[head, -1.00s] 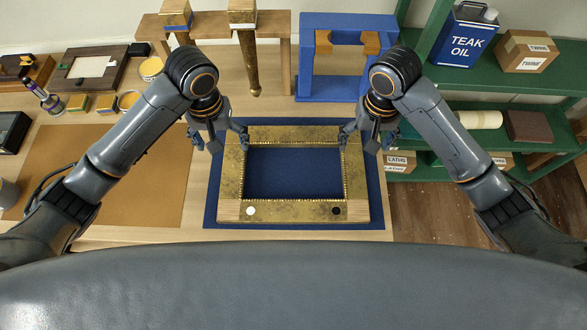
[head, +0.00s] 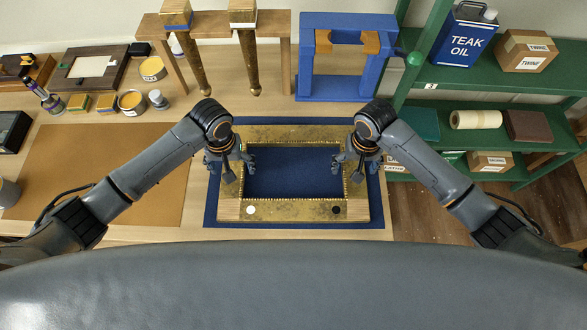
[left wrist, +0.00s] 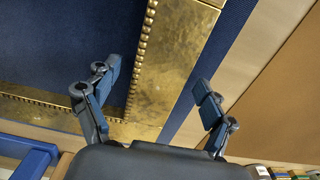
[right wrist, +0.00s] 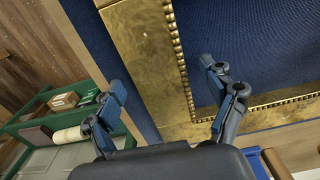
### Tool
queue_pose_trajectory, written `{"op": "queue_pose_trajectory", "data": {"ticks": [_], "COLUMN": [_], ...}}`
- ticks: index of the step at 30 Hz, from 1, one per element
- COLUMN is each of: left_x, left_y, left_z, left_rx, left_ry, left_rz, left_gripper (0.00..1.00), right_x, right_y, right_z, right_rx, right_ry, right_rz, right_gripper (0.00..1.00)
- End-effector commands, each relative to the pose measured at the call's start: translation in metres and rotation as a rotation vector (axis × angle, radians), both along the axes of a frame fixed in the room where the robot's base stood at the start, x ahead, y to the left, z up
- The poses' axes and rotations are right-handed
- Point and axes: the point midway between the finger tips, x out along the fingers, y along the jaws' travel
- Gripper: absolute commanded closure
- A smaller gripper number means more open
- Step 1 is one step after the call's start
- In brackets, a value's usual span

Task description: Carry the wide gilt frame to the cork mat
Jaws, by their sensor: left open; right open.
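The wide gilt frame (head: 293,211) lies flat on a dark blue mat (head: 212,216) in the head view, with a white and a black dot on its near rail. The cork mat (head: 105,175) lies bare to its left. My left gripper (head: 231,168) is open over the frame's left rail; in the left wrist view its fingers (left wrist: 155,100) stand either side of the gilt rail (left wrist: 178,55). My right gripper (head: 357,168) is open over the right rail; in the right wrist view its fingers (right wrist: 167,103) flank that rail (right wrist: 145,50). Contact cannot be told.
A blue stand (head: 305,60) and a wooden rack (head: 285,50) with hanging gilt legs stand behind the frame. Tins and jars (head: 132,102) sit beyond the cork mat. A green shelf (head: 490,87) with a teak oil can (head: 464,38) is at the right.

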Motion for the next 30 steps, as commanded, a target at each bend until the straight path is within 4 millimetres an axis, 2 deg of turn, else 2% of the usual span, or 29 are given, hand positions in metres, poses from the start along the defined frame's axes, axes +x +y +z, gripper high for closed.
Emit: {"op": "queue_pose_trajectory", "data": {"ticks": [5,17,30], "left_x": [0.0000,0.0000,0.0006], "left_y": [-0.0003,-0.0003,-0.0003], "left_z": [0.0002,0.0004,0.0080], "left_rx": [0.000,-0.001,-0.001], "left_ry": [0.000,0.000,-0.001], "left_rz": [0.000,0.000,0.000], "left_gripper": [0.19,1.00,1.00], "right_x": [-0.0001,0.0000,0.0005], "right_y": [0.0001,0.0001,0.0002], "right_z": [0.0001,0.0004,0.0081], "right_rx": [0.000,0.000,0.001], "right_ry": [0.000,0.000,-0.001], "right_rz": [0.000,0.000,0.000], "right_gripper": [0.19,1.00,1.00]}}
